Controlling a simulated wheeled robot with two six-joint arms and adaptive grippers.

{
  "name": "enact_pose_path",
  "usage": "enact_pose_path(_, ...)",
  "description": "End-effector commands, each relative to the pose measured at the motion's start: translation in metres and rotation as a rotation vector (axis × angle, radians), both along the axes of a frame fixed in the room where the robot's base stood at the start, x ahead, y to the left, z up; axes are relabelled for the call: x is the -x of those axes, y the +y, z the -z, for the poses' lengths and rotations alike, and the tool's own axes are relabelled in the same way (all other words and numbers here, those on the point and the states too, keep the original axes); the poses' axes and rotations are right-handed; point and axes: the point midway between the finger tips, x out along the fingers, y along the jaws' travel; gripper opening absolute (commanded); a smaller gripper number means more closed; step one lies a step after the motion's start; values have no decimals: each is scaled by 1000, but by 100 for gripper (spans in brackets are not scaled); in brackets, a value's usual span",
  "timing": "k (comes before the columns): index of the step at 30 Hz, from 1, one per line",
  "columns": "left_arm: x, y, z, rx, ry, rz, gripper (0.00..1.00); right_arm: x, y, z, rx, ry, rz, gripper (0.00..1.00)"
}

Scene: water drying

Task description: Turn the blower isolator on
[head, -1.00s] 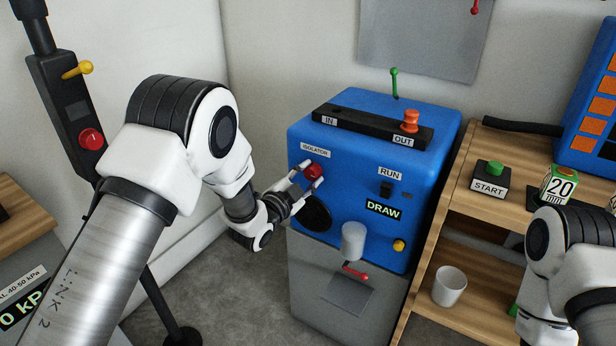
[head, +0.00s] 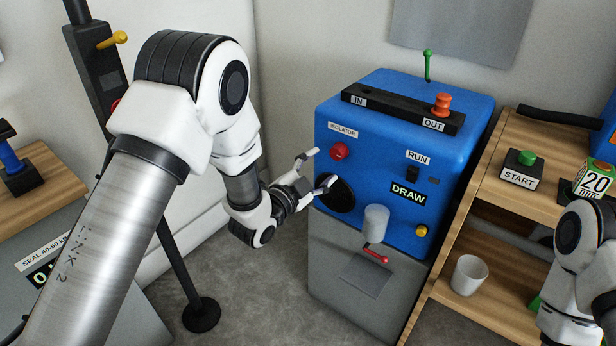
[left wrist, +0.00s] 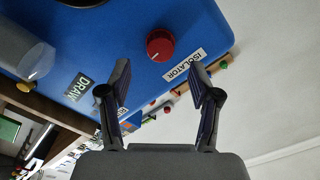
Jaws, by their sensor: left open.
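The blue blower cabinet (head: 375,105) stands on a grey base at centre right. Its red isolator knob (head: 339,151) is on the front face, under the ISOLATOR label (head: 342,130). The knob also shows in the left wrist view (left wrist: 160,44), beside its label, and nothing grips it. My left gripper (head: 320,168) is open and empty, its fingers apart, just left of and below the knob in the head view. In the left wrist view the fingers (left wrist: 161,80) are spread and the knob lies beyond them. My right arm shows at the lower right; its gripper is out of view.
The cabinet front also has a RUN switch (head: 412,172), a DRAW label (head: 409,194), a yellow knob (head: 421,230) and a white cylinder (head: 376,223). A wooden shelf with a START button (head: 526,158) and white cup (head: 469,275) stands right. A black post stands left.

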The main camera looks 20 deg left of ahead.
Motion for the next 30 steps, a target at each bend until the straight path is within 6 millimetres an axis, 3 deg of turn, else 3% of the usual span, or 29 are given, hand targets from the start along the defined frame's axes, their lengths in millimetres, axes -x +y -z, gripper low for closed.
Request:
enact_pose_path(3,28,11,0,2,1,-2,63,0,0,0,0,0,0,40)
enact_pose_path(8,51,19,0,0,0,-1,63,0,0,0,0,0,0,40)
enact_pose_path(23,56,20,3,-1,5,1,63,0,0,0,0,0,0,40)
enact_pose_path(26,62,21,32,0,59,-1,63,0,0,0,0,0,0,40)
enact_pose_path(29,87,25,92,0,192,-18,63,0,0,0,0,0,0,40)
enact_pose_path(30,102,29,122,-3,275,-36,63,0,0,0,0,0,0,40)
